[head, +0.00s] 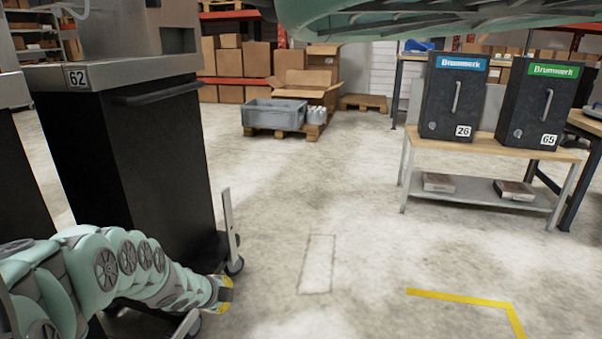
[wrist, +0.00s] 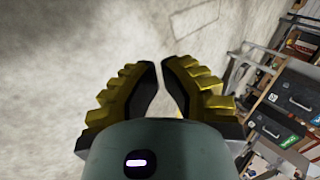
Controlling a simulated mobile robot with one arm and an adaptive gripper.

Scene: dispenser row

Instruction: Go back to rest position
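My gripper (head: 222,293) is low at the left in the head view, at the end of my green and grey arm. Its yellow tip points to the right, in front of the black cabinet marked 62 (head: 155,165). In the wrist view my gripper (wrist: 158,67) shows two yellow, ribbed fingers with dark pads. The fingertips are close together, with a narrow gap between them and bare floor behind. Nothing is held between the fingers.
The cabinet's wheeled foot (head: 232,240) stands close to my gripper. A bench (head: 487,193) at the right carries black dispensers marked 26 (head: 453,100) and 65 (head: 541,105). A grey crate (head: 273,115) sits on a pallet behind. The middle floor is clear, with yellow tape (head: 460,297) at right.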

